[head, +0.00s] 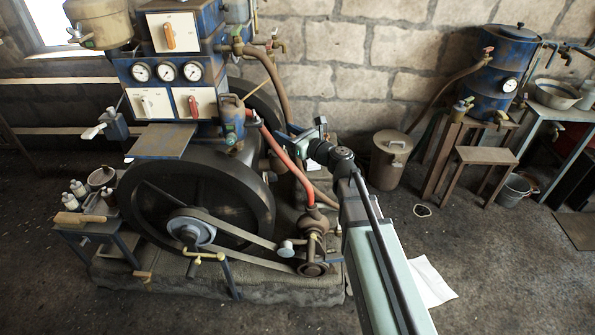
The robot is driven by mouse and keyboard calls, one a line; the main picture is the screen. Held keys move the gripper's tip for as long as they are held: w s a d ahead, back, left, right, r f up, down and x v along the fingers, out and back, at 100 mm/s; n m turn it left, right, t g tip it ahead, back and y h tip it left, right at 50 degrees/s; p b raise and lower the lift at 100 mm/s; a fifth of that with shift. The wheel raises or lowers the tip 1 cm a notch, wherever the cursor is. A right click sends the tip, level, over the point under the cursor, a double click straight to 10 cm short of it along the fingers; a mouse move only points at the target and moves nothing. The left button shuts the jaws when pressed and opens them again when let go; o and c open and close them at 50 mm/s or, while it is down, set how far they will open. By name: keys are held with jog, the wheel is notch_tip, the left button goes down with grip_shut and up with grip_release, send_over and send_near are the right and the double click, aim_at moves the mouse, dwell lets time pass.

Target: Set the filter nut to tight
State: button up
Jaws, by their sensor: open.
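The engine's large dark flywheel (196,185) stands left of centre, with a belt (240,232) running from its hub pulley to a small pump (312,240). A small blue canister with a brass fitting (232,128) is mounted beside the gauge panel, above the flywheel. It may be the filter, but its nut is too small to make out clearly. My gripper (312,137) is to the right of this canister, apart from it, above the red hose. It is open, and I see nothing held in it. Its fingers are small and partly lost against the dark engine.
The red hose (285,160) curves below my gripper. A panel with three gauges (167,72) and lever switches is at upper left. A side table with bottles (78,188) stands at left. A lidded can (390,160) and a blue tank (490,72) stand at right.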

jog(key=s+a+f+n+g, duration=0.1)
jog(key=s+f+n+g, duration=0.45)
jog(key=n, duration=1.05)
jog(key=w+d+f+n+g+h, duration=0.2)
jog(key=d+f+n+g+h, duration=0.2)
jog(key=n, duration=0.6)
jog(key=shift+d+f+g+h, duration=0.15)
jog(key=shift+f+g+h, duration=0.2)
jog(key=shift+f+h, duration=1.05)
jog(key=shift+o, duration=0.2)
